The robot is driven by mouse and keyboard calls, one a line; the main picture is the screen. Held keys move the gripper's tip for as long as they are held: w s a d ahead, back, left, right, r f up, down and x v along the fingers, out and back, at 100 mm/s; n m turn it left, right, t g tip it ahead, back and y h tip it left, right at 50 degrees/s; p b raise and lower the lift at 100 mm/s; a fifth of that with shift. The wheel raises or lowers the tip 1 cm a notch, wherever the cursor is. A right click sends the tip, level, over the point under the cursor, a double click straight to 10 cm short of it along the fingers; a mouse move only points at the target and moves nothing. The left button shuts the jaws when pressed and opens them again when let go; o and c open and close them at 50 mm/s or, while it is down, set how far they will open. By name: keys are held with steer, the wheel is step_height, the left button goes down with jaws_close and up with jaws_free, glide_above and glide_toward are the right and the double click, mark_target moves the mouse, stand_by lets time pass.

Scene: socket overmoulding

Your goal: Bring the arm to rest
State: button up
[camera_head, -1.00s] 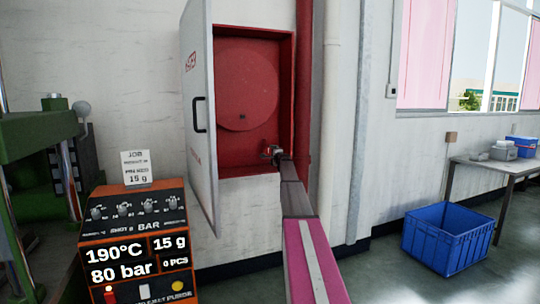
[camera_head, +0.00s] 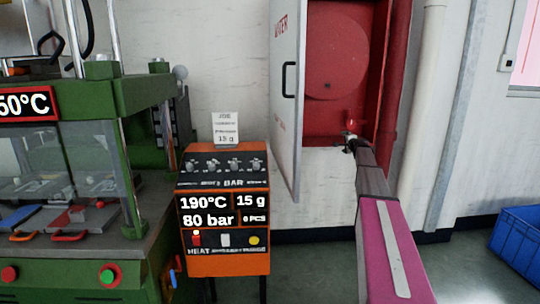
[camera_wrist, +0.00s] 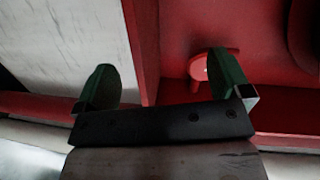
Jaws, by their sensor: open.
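My arm, with a magenta link (camera_head: 392,250), reaches up from the bottom right in the head view. My gripper (camera_head: 350,138) is at its far end, in front of the lower part of the open red wall cabinet (camera_head: 382,70). In the wrist view my gripper (camera_wrist: 163,78) is open, with its two green fingers apart and nothing between them. A small red knob (camera_head: 351,124) is just beyond the gripper in the head view. A red part (camera_wrist: 199,67) shows behind the right finger in the wrist view; I cannot tell whether they touch.
The grey cabinet door (camera_head: 290,110) stands open left of my gripper. An orange control box (camera_head: 226,264) shows 190°C, 80 bar and 15 g. A green press (camera_head: 75,275) stands at the left. A blue crate (camera_head: 520,240) is on the floor at the right edge.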

steer(key=s+a+f+n+g+y, duration=0.1)
steer(key=s+a+f+n+g, duration=0.3)
steer(key=s+a+f, duration=0.8)
steer(key=s+a+f+n+g+y, duration=0.1)
steer(key=s+a+f+n+g, duration=0.4)
steer(key=s+a+f, duration=0.7)
steer(key=s+a+f+n+g+h, duration=0.1)
steer(key=s+f+n+g+h, duration=0.1)
steer(key=s, duration=1.5)
steer(key=s+a+f+n+g+h, duration=0.2)
steer(key=s+f+g, duration=0.3)
steer(key=s, duration=1.2)
steer(key=shift+f+n+h, duration=0.4)
steer(key=shift+f+n, duration=0.05)
steer(key=shift+n, duration=0.35)
steer(key=shift+s+a, duration=0.1)
steer(key=shift+a, duration=0.05)
